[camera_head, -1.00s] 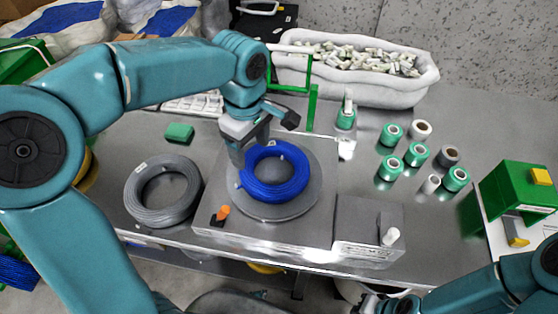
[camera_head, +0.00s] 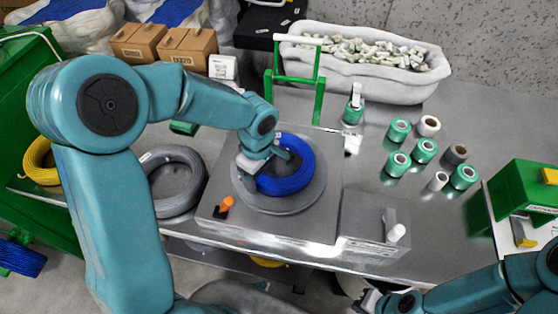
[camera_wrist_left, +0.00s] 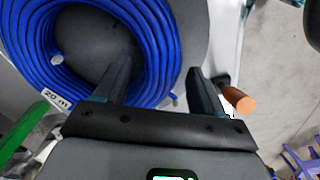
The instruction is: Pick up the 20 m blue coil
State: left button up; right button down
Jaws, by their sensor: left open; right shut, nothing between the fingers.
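The blue coil (camera_head: 298,172) lies flat on the round grey turntable plate (camera_head: 318,195). In the left wrist view the coil (camera_wrist_left: 165,30) has a white "20 m" tag (camera_wrist_left: 56,98). My left gripper (camera_head: 268,160) is open at the coil's left side. In the left wrist view its fingers (camera_wrist_left: 160,80) straddle the ring: one over the coil's inner opening, the other outside it. I cannot tell how far down the fingers reach. My right gripper (camera_head: 368,298) is shut and empty at the bottom edge, away from the coil.
A grey coil (camera_head: 175,182) lies left of the turntable. An orange-topped knob (camera_head: 226,202) stands near the plate's front left. A grey box (camera_head: 375,222) is at its right. Green and white spools (camera_head: 424,151) stand farther right. A green frame (camera_head: 298,82) rises behind.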

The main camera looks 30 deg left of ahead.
pick_arm(q)
jog(key=shift+f, duration=0.8)
grip_shut()
jog(key=shift+w+r, duration=0.1)
jog(key=shift+r, duration=0.05)
